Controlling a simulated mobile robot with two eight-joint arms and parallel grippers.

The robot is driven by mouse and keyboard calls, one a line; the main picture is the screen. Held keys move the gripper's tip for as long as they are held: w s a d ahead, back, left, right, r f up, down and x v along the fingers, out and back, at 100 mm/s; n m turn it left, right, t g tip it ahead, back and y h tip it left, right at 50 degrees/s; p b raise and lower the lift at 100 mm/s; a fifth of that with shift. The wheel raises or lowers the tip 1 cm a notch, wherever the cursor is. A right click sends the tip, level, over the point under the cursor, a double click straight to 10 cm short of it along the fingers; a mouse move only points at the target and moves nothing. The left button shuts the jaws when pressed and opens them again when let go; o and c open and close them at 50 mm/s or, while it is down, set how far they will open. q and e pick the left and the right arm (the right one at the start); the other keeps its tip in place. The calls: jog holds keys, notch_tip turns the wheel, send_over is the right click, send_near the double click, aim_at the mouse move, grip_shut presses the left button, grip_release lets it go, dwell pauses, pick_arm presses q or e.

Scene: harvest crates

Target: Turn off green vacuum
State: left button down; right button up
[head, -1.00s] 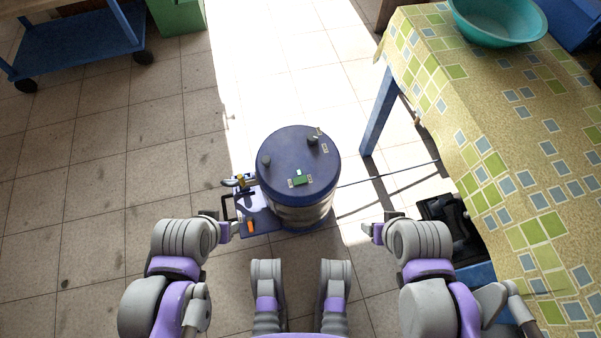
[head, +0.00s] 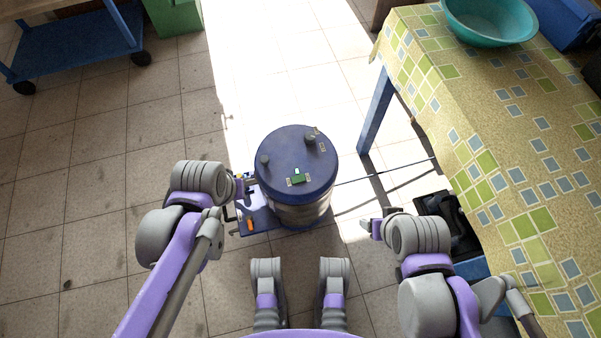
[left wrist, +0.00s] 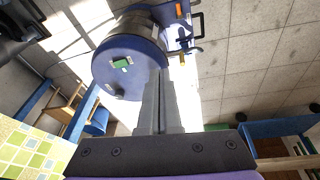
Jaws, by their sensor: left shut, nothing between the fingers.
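The vacuum (head: 294,158) stands on the floor in front of me, with a round dark blue lid and a shiny metal body. A small green switch (head: 300,179) sits on the lid's near side; it also shows in the left wrist view (left wrist: 121,63). My left gripper (head: 240,188) is at the left edge of the vacuum, near the lid's height, and its fingers are together and empty. In the left wrist view the fingers (left wrist: 163,78) overlap the lid's edge, apart from the switch. My right gripper (head: 371,228) is right of the vacuum, away from it; its jaw opening is unclear.
A table with a checkered cloth (head: 510,150) stands on the right, holding a teal basin (head: 490,20). A black object (head: 445,215) is beside it. A thin dark line runs from the vacuum toward the table. A blue cart (head: 75,45) is far left. Tiled floor left is clear.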

pick_arm(q)
jog(key=w+d+g+p, duration=0.1)
jog(key=w+d+p, duration=0.1)
jog(key=w+d, duration=0.5)
jog(key=n+g+p, duration=0.2)
send_over(302, 178)
jog(key=a, duration=0.2)
notch_tip(302, 178, down, 5)
jog(key=shift+s+h, duration=0.35)
jog(key=shift+h, duration=0.05)
jog(key=shift+f, duration=0.1)
jog(key=f+b, duration=0.1)
jog(key=f, duration=0.3)
jog(key=d+f+b, duration=0.1)
jog(key=f, duration=0.4)
jog(key=f+b, duration=0.1)
jog(key=f, duration=0.3)
jog(key=shift+w+d+f+b, duration=0.25)
jog(key=shift+f+b, duration=0.05)
jog(key=shift+f, duration=0.05)
jog(key=shift+f, duration=0.1)
